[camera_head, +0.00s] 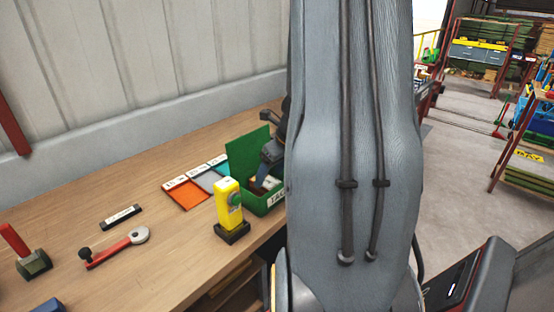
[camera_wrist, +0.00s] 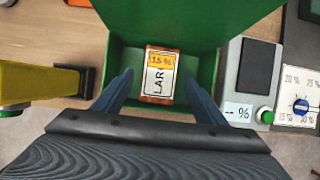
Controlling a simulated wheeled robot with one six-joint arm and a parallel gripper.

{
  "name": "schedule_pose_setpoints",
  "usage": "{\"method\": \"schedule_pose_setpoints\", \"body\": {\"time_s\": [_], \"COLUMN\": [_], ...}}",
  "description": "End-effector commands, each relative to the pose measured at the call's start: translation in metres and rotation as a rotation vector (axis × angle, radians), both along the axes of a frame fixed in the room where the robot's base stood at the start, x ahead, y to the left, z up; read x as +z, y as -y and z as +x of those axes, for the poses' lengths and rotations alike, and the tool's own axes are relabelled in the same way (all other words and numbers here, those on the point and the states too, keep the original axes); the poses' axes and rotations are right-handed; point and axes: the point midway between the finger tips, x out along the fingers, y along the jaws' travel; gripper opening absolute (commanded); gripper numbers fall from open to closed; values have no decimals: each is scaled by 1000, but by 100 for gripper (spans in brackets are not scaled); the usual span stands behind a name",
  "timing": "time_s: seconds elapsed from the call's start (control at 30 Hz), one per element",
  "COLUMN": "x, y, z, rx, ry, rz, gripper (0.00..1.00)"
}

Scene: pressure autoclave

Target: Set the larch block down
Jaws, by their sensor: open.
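The larch block (camera_wrist: 160,73), reddish brown with a white and orange label reading "LAR" and "15 %", lies label-up inside an open green box (camera_wrist: 208,70). In the wrist view my gripper (camera_wrist: 158,77) is open, with one blue-grey finger on each side of the block and visible gaps between. In the head view the green box (camera_head: 262,203) stands at the bench's right part with its lid raised. My gripper (camera_head: 270,152) reaches down into it there, and my arm hides part of the box. The block cannot be made out clearly in the head view.
A yellow device (camera_head: 229,204) with a green button stands just left of the box. Orange, grey and teal trays (camera_head: 186,194) lie behind it. A meter showing "-- %" (camera_wrist: 238,112) and a blue dial panel (camera_wrist: 301,106) sit right of the box.

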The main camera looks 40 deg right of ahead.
Motion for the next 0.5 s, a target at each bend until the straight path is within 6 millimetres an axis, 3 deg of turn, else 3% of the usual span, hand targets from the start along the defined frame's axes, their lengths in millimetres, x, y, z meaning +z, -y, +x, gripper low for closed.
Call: {"method": "schedule_pose_setpoints", "body": {"time_s": [0.03,0.2,0.5], "x": [14,42,65], "y": [1,2,2], "z": [-5,-18,-29], "rx": [-1,-1,0], "ry": [3,2,0], "rz": [-2,-2,0], "gripper": [65,65,65]}}
